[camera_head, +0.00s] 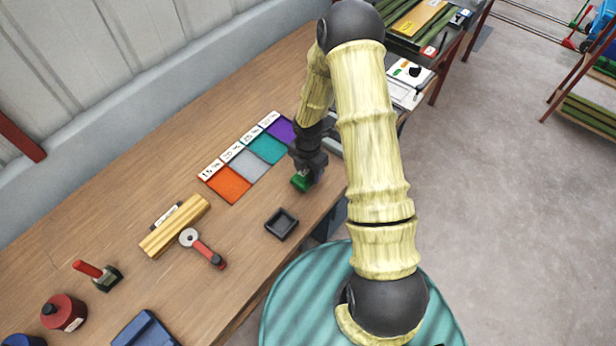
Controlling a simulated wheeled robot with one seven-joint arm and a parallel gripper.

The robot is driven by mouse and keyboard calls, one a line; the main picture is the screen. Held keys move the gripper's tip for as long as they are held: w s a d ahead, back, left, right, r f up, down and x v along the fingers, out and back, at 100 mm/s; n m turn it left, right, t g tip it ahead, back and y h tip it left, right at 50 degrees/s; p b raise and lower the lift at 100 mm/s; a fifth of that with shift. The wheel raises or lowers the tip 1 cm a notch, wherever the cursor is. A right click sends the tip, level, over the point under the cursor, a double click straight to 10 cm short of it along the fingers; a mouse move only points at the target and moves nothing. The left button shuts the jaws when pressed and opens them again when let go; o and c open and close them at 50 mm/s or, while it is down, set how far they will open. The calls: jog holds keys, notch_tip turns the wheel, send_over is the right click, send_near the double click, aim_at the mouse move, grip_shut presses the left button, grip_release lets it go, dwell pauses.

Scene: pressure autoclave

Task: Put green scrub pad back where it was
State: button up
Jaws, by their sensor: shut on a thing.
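The green scrub pad (300,182) is at my gripper (305,174), over the right part of the wooden table, near its front edge. My gripper points down and is shut on the pad. Part of the pad is hidden by the fingers. I cannot tell whether the pad touches the table top. A row of labelled coloured squares lies just left of the pad: orange (227,184), grey (247,164), teal (267,149) and purple (283,130).
A small black square tray (281,224) is below and left of my gripper. A wooden block (175,226), a red-handled round tool (203,247), a red-handled item (99,275), a red container (64,312) and a blue item (146,331) stand farther left. Bare table lies between them.

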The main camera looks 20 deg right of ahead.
aim_at(308, 178)
jog(key=shift+f+p, duration=0.45)
jog(key=shift+f, duration=1.5)
jog(key=shift+f, duration=0.1)
jog(key=o, duration=1)
jog(key=shift+c, duration=0.2)
notch_tip(308, 178, up, 12)
jog(key=shift+r+b, duration=0.15)
jog(key=shift+b, duration=1.05)
